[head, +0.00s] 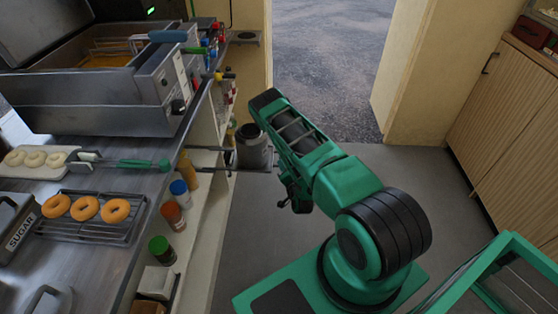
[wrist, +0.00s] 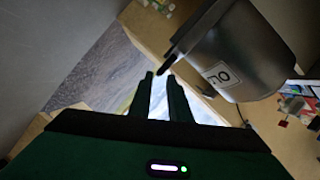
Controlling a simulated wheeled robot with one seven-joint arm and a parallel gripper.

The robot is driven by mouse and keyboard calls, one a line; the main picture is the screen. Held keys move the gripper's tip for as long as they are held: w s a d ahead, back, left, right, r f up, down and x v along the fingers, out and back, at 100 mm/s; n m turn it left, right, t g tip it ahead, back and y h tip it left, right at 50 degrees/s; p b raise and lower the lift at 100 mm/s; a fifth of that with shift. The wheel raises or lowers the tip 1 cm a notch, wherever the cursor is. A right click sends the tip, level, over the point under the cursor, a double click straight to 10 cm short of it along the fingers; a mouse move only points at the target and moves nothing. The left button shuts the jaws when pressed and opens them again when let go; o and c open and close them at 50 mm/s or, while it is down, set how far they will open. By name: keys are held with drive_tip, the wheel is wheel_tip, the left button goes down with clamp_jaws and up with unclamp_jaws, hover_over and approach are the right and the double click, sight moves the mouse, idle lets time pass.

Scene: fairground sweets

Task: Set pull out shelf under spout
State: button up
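A dark metal pot (head: 253,150) stands on a pull-out shelf (head: 262,168) that sticks out from the counter's side. In the wrist view the pot (wrist: 235,50) fills the upper right, with a white label that appears upside down. My gripper (head: 288,203) hangs just right of the shelf, partly hidden by my arm.
A steel fryer (head: 110,100) stands on the counter at left. A rack (head: 95,232) with doughnuts and a white tray (head: 35,172) lie in front. Several bottles (head: 171,212) line the side shelf. Wooden cabinets (head: 510,120) stand right; the floor (head: 400,170) between is clear.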

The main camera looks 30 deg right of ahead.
drive_tip(key=x, duration=0.7)
drive_tip(key=shift+s+d+r, duration=0.1)
drive_tip(key=shift+d+r, duration=0.05)
clamp_jaws()
